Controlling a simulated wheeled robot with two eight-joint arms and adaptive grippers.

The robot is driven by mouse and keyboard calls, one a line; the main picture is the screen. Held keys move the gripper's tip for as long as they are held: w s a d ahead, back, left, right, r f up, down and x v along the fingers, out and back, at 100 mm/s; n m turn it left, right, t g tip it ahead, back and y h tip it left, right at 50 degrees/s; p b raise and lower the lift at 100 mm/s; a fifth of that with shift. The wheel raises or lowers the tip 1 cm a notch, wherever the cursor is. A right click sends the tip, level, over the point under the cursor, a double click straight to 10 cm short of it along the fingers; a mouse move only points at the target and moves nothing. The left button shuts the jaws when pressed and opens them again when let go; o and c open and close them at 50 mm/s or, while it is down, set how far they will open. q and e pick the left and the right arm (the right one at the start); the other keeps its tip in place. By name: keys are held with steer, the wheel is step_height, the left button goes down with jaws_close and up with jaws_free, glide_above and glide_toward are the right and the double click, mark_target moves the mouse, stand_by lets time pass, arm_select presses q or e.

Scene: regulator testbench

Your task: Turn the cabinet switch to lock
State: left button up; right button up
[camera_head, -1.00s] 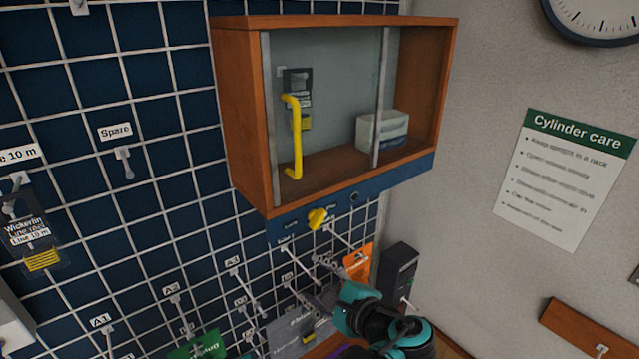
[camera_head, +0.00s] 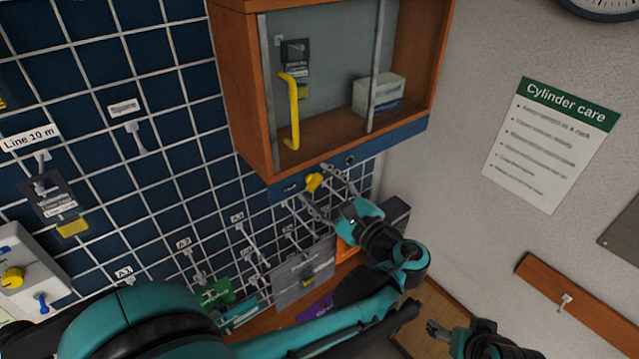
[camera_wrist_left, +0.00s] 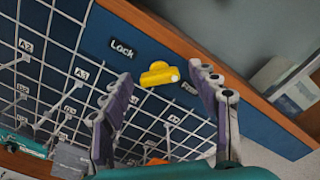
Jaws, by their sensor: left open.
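The yellow cabinet switch (camera_head: 314,182) sits on the blue strip under the wall cabinet (camera_head: 243,95). In the left wrist view the switch (camera_wrist_left: 158,74) lies between a "Lock" label (camera_wrist_left: 122,48) on its left and another label on its right, partly hidden by a finger. A white dot marks the switch's right end, away from "Lock". My left gripper (camera_head: 313,184) is open, its fingers on either side of the switch; I cannot tell whether they touch it. My right gripper (camera_head: 437,330) is low in the head view, away from the cabinet.
A grid wall (camera_head: 170,140) with hooks and hanging packets lies to the left. A dark box (camera_head: 395,215) stands close behind my left gripper. A wooden rail (camera_head: 575,300) is at the right.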

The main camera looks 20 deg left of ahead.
arm_select(q)
steer(key=shift+c, duration=0.3)
steer(key=c, duration=1.1)
steer(key=shift+n, duration=0.3)
steer(key=n+b, duration=0.2)
steer(key=n, duration=0.1)
steer(key=shift+f, duration=0.1)
steer(key=n+b, duration=0.2)
steer(key=n, duration=0.3)
steer(key=n+b, duration=0.1)
steer(key=n, duration=0.3)
steer(key=n+b, duration=0.1)
steer(key=n, duration=0.4)
steer(key=shift+n, duration=0.3)
